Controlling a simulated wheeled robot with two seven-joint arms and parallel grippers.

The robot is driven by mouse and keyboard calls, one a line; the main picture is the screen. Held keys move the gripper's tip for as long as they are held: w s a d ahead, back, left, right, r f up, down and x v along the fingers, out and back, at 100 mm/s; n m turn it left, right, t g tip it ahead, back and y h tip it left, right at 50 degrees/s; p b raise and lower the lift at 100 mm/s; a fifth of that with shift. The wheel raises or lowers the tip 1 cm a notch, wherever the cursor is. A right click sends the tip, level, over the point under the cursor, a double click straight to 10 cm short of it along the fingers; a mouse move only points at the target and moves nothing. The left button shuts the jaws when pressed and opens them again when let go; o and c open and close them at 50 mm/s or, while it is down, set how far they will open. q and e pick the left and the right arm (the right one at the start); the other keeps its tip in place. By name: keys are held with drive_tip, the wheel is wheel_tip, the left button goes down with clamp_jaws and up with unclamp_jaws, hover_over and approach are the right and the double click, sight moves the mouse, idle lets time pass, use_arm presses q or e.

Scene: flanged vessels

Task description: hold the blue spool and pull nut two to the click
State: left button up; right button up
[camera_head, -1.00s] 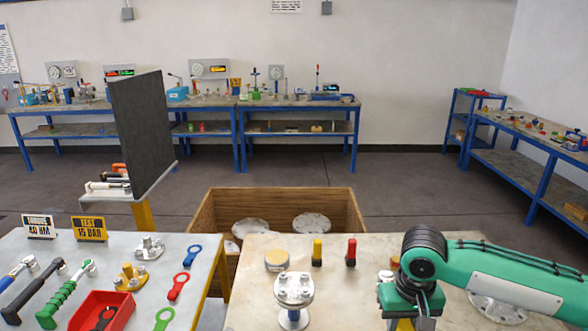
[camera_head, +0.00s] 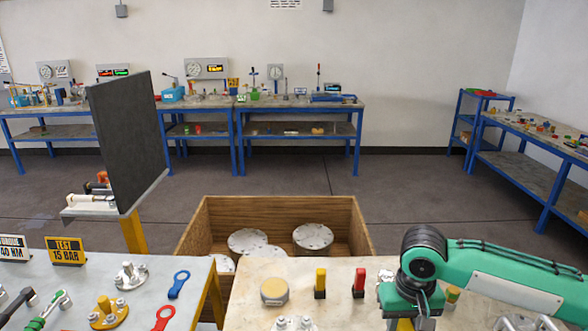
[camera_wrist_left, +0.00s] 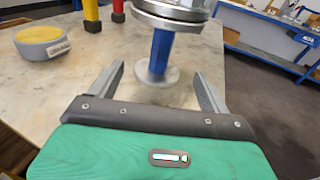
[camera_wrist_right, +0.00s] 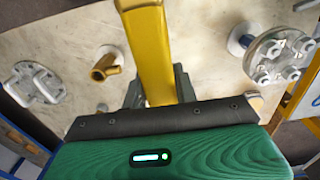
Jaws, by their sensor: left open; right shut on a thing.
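The blue spool (camera_wrist_left: 161,48) stands upright between silver flanges in the left wrist view. Its upper flange with several nuts shows in the right wrist view (camera_wrist_right: 278,56) and is cut off at the bottom of the head view (camera_head: 294,323). I cannot tell which nut is number two. My left gripper (camera_wrist_left: 162,88) is open, one finger on each side of the spool's lower part; contact is not clear. It is outside the head view. My right gripper (camera_wrist_right: 155,95) is shut on a long yellow bar-like tool (camera_wrist_right: 150,45), left of the flange in its wrist view.
A wooden crate (camera_head: 200,232) with round flanges is beyond the bench. A brass fitting (camera_wrist_right: 104,68) stands on the bench.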

use_arm(q)
drive_tip(key=shift+d+r, duration=0.15)
drive_tip(key=shift+d, duration=0.35)
use_arm(e)
drive_tip(key=shift+s+r, duration=0.2)
drive_tip(key=shift+r, duration=0.2)
use_arm(q)
drive_tip(key=p+x, duration=0.1)
drive_tip(key=x, duration=0.3)
drive_tip(key=shift+w+d, duration=0.2)
drive_tip(key=shift+d, duration=0.15)
use_arm(e)
drive_tip(key=shift+w+r, duration=0.15)
drive_tip(key=shift+r, duration=0.3)
use_arm(q)
drive_tip(key=x, duration=0.2)
drive_tip(key=shift+w+d, duration=0.1)
drive_tip(key=shift+d, duration=0.25)
use_arm(e)
drive_tip(key=shift+f, duration=0.45)
use_arm(q)
drive_tip(key=shift+w+d+f+b, duration=0.25)
drive_tip(key=shift+d+b, duration=0.1)
drive_tip(key=shift+d, duration=0.25)
use_arm(e)
drive_tip(key=shift+f, duration=0.15)
use_arm(q)
drive_tip(key=c, duration=1.4)
drive_tip(key=shift+c, duration=0.2)
